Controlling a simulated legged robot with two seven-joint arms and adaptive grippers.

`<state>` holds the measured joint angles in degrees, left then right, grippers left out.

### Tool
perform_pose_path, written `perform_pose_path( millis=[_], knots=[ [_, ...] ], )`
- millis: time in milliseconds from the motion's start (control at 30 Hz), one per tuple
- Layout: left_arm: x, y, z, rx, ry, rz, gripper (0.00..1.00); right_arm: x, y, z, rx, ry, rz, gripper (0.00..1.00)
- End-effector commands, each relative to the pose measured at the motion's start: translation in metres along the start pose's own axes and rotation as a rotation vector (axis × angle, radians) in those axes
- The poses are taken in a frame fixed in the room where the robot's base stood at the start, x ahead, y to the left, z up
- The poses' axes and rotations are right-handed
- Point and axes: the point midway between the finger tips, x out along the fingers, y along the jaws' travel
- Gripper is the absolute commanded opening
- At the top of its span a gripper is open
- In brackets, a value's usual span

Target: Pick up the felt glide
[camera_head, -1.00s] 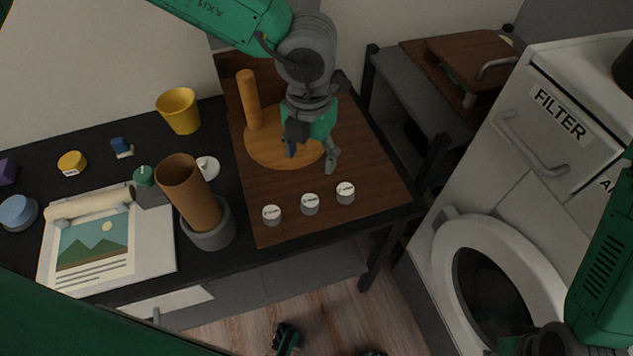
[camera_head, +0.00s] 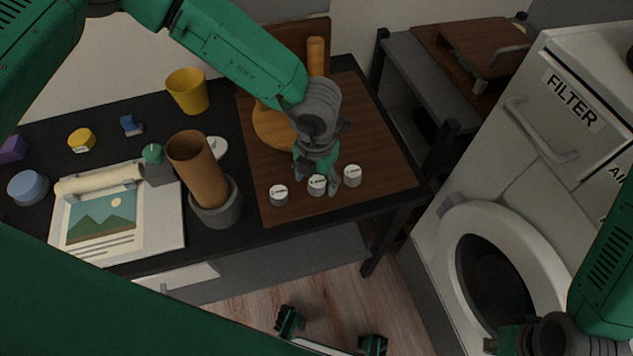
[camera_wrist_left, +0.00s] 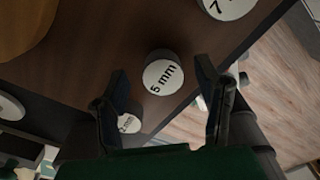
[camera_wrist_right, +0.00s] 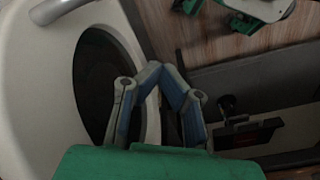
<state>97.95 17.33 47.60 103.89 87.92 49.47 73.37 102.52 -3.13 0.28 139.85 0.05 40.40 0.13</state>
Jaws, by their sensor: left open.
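Three short grey round pieces with white labelled tops, which look like felt glides, stand in a row on the brown board: left (camera_head: 278,195), middle (camera_head: 317,185) and right (camera_head: 352,175). My left gripper (camera_head: 319,180) is open and empty, pointing down over the middle one. In the left wrist view, the piece marked "5 mm" (camera_wrist_left: 162,76) lies between and beyond the open fingertips, apart from them. One marked "7" (camera_wrist_left: 230,6) is at the top edge, and another (camera_wrist_left: 129,123) is partly behind a finger. My right gripper (camera_wrist_right: 160,70) has its fingertips together, empty, near the washer.
A brown tube in a grey holder (camera_head: 215,207) stands left of the board (camera_head: 395,172). An orange round stand with a post (camera_head: 316,57) is behind my left arm. A yellow cup (camera_head: 187,92) and poster (camera_head: 110,225) are further left. The washer (camera_head: 455,225) is at right.

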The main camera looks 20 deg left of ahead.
Motion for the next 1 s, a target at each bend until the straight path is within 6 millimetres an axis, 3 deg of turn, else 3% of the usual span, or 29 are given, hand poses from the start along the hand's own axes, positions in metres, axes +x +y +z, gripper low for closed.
perform_pose_path(
  millis=[267, 300, 400, 767, 1000],
  knots=[
    [0.003, 0.0, 0.0, 0.0, -0.002, 0.0, 0.57, 0.0, 0.0, 0.0, 0.0, 0.0, 0.0, 0.0],
    [0.003, 0.0, 0.0, 0.0, -0.002, -0.001, 0.43, 0.0, 0.0, 0.0, 0.0, 0.0, 0.0, 0.0],
    [0.003, 0.0, 0.0, 0.0, -0.002, -0.001, 0.13, 0.0, 0.0, 0.0, 0.0, 0.0, 0.0, 0.0],
    [-0.001, 0.0, 0.001, 0.0, -0.003, -0.001, 0.13, 0.0, 0.0, 0.0, 0.0, 0.0, 0.0, 0.0],
    [-0.042, 0.0, 0.001, -0.002, -0.006, -0.001, 0.13, -0.001, 0.0, 0.0, 0.0, 0.0, 0.0, 0.0]
  ],
)
